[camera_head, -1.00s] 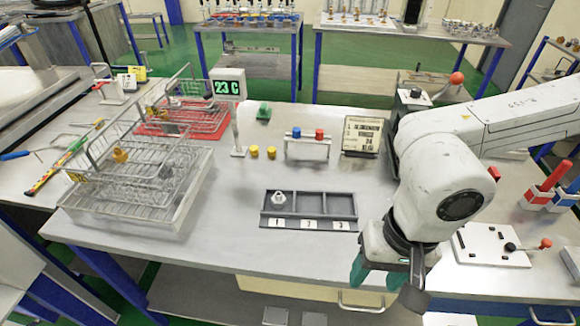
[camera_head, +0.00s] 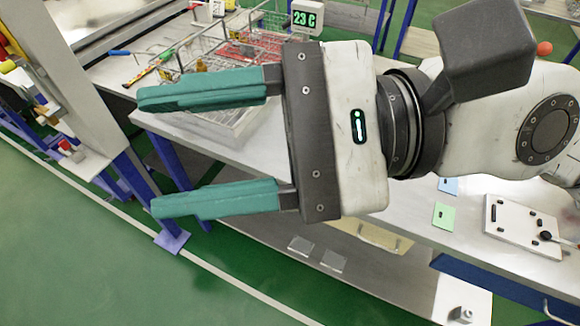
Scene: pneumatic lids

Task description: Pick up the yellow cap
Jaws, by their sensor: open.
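My gripper (camera_head: 147,154) fills the middle of the view, close to the camera. Its two long teal fingers point left and are spread wide apart, with nothing between them. A small yellow piece (camera_head: 200,66) shows in the wire basket (camera_head: 232,125) behind the upper finger; I cannot tell whether it is a cap. The two yellow caps seen earlier on the table are hidden behind my gripper and arm.
The grey table's front edge runs behind my gripper. The 23 C display (camera_head: 305,18) stands at the back. A white panel with black knobs (camera_head: 522,226) lies at right. Green floor (camera_head: 80,250) is open at lower left. A grey post (camera_head: 75,80) stands at left.

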